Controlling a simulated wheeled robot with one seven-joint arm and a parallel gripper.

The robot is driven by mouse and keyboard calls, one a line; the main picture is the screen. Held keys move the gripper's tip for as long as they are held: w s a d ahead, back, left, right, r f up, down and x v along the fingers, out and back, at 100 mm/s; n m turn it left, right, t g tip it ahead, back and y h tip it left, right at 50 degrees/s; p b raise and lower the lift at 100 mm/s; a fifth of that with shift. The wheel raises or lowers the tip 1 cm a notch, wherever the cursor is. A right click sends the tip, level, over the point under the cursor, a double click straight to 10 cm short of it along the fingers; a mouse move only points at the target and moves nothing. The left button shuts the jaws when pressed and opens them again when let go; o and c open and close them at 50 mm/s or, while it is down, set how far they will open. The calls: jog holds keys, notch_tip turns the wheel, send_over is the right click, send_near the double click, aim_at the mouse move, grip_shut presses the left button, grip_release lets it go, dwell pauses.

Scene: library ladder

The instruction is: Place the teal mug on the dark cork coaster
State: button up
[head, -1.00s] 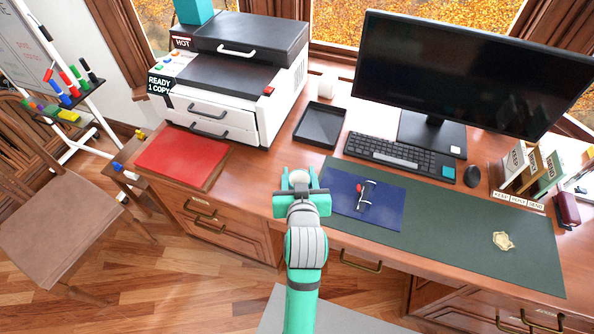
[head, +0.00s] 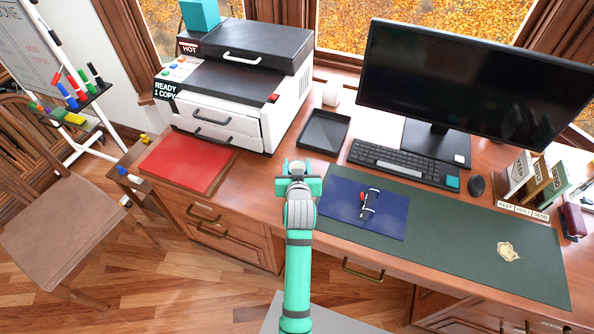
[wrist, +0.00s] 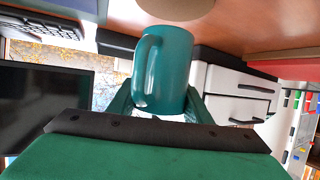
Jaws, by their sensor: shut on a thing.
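The teal mug (wrist: 162,70) is between my gripper's fingers (wrist: 160,103), its handle to the left in the wrist view. That view is upside down, with the desk at the top; the mug looks roughly upright. In the head view my gripper (head: 298,178) is over the desk, left of the blue mat, and shows the mug's pale round opening (head: 297,167). A round tan, cork-like disc (wrist: 175,9) lies on the desk beyond the mug in the wrist view, cut by the frame edge. I cannot tell whether it is the dark coaster. In the head view no coaster shows clearly.
A black tray (head: 323,131) and the printer (head: 235,95) stand behind my gripper. A red folder (head: 187,164) lies to the left.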

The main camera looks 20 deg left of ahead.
jog(key=shift+w+a+f, duration=0.1)
jog(key=shift+w+f, duration=0.05)
jog(key=shift+f, duration=1.55)
jog(key=shift+f, duration=0.15)
jog(key=o, duration=1.2)
